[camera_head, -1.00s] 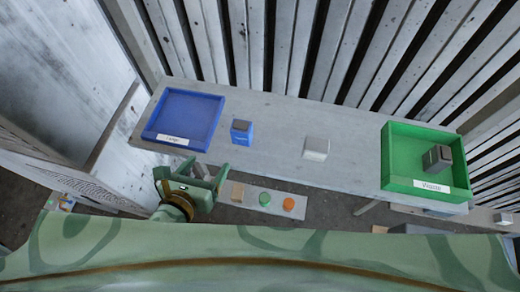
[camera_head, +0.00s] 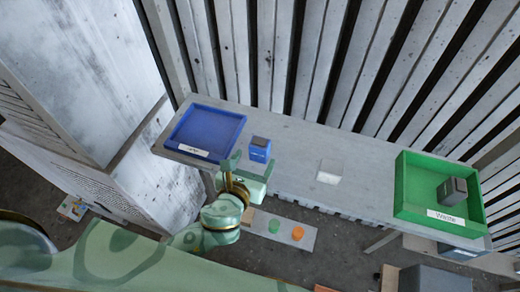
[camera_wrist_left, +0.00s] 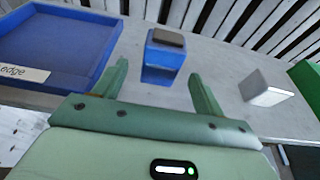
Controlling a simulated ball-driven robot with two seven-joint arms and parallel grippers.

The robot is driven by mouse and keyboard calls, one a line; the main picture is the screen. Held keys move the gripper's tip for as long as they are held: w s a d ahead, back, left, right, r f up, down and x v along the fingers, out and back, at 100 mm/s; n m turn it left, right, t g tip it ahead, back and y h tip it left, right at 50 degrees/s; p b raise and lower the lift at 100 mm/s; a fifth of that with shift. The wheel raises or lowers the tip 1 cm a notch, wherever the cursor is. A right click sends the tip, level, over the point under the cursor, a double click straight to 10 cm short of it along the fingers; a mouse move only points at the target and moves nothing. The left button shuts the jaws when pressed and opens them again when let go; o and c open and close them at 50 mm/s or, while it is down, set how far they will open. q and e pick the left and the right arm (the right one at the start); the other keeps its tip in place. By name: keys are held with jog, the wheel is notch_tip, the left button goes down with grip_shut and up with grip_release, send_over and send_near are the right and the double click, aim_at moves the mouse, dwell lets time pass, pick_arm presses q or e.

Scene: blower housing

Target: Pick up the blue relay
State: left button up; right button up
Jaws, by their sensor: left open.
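The blue relay (camera_head: 259,149) is a small blue block with a dark grey-brown top, standing on the grey table just right of the blue tray. It also shows in the left wrist view (camera_wrist_left: 163,57), upright, beyond and between my fingertips. My left gripper (camera_head: 246,171) is open and empty at the table's front edge, just in front of the relay and apart from it. In the left wrist view its two green fingers (camera_wrist_left: 158,80) are spread wide. My right gripper is not in view.
The blue tray (camera_head: 170,143) is left of the relay. A pale block (camera_head: 329,172) stands to its right. The green tray (camera_head: 403,190) labelled Waste holds a grey block (camera_head: 452,191). A lower shelf (camera_head: 262,219) bears a green and an orange disc. Slatted wall lies behind.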

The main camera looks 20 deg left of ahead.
aim_at(257, 156)
pick_arm(q)
jog(key=b+x, duration=0.1)
jog(key=x, duration=0.4)
jog(key=shift+w+f, duration=0.2)
jog(key=shift+f, duration=0.05)
jog(key=shift+s, duration=0.1)
jog(key=shift+c, duration=0.3)
jog(key=c, duration=1.1)
jog(key=shift+o, duration=0.2)
jog(key=shift+r, duration=0.1)
